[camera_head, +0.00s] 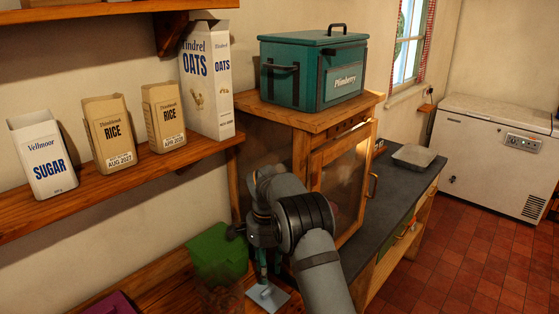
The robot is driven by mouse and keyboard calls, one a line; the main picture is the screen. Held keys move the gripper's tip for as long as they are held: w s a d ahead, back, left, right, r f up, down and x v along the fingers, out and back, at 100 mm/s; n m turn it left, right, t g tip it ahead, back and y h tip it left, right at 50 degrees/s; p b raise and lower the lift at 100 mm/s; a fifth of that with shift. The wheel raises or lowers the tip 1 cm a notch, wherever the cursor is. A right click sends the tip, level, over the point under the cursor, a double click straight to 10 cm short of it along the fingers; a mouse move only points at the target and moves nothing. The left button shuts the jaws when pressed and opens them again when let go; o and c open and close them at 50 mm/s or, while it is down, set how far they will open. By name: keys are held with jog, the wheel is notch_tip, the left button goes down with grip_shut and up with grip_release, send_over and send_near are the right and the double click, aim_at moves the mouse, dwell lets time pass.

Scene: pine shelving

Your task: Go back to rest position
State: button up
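My grey arm rises from the bottom of the head camera view and bends down in front of the wooden cabinet. My gripper (262,268) hangs at its end, pointing down over the wooden counter, just right of a green box (218,254). The fingers are small and partly hidden by the wrist, so I cannot tell whether they are open or shut. A flat pale grey-blue piece (267,296) lies directly below the fingers; I cannot tell whether they touch it.
A shelf (120,182) at left holds sugar (43,155), two rice packs (108,132) and oats (207,82). The wooden cabinet (325,165) with a teal box (313,68) on top stands close behind my arm. A dark worktop (395,190) and white freezer (492,150) are right.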

aim_at(267, 291)
notch_tip(267, 291, down, 9)
jog(key=shift+p, duration=0.75)
jog(key=shift+w+r+b, duration=0.15)
jog(key=shift+r+b, duration=0.15)
jog(key=shift+b, duration=0.1)
jog(key=shift+r+b, duration=0.45)
jog(key=shift+r, duration=1.15)
